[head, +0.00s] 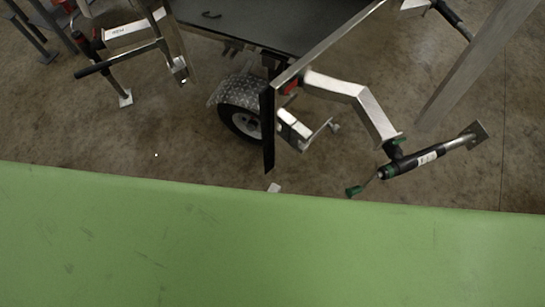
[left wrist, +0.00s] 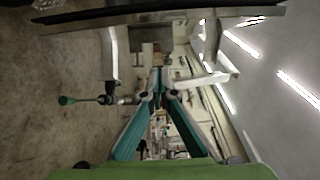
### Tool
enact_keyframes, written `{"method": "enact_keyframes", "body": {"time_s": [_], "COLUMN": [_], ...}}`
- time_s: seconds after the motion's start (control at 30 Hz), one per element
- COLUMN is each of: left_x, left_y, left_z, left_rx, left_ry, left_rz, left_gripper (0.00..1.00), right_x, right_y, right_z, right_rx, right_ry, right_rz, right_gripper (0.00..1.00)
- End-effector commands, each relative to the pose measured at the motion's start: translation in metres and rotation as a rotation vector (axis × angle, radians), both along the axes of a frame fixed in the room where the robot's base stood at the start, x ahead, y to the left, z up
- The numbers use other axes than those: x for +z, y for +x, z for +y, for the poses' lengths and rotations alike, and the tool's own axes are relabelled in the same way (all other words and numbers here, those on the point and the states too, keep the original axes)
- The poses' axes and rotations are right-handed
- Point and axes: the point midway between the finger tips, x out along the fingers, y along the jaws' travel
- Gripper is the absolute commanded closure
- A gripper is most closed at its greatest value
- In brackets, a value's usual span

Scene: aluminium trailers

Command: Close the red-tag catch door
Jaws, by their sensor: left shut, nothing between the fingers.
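A small red patch (head: 290,87) sits on the trailer frame beside the silver rail in the head view; I cannot tell if it is the red tag. A narrow dark panel (head: 268,130) hangs below that corner, seen nearly edge-on; I cannot tell whether it is the catch door. My left gripper (left wrist: 156,75) shows in the left wrist view, its two teal fingers meeting at their tips with nothing between them. I cannot make out the left gripper in the head view. My right gripper is in neither view.
A trailer bed (head: 275,25) with a wheel (head: 240,120) stands at the top. A silver bent arm (head: 355,95) carries a jack handle with a green knob (head: 353,190), which the left wrist view also shows (left wrist: 66,100). Concrete floor (head: 80,130) is open at left.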

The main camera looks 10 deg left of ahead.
Motion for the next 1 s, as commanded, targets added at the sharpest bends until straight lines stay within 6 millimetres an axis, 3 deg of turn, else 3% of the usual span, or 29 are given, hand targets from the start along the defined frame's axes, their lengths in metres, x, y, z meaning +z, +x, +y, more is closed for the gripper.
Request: {"method": "enact_keyframes", "body": {"time_s": [0.17,0.53,0.7,1.0], "left_x": [0.003,0.002,0.002,-0.001], "left_y": [0.022,0.093,0.107,0.115], "left_z": [-0.009,-0.041,-0.019,-0.007], "left_rx": [0.001,0.000,-0.001,0.001], "left_ry": [-0.001,0.000,0.003,0.000], "left_rz": [-0.006,-0.002,0.000,0.002], "left_gripper": [1.00,1.00,1.00,1.00], "right_x": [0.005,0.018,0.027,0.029], "right_y": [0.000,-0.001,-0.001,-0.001], "right_z": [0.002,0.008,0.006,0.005], "right_rx": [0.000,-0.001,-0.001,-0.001], "right_ry": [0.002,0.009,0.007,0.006], "right_rz": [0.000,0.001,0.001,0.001], "right_gripper": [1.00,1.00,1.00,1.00]}}
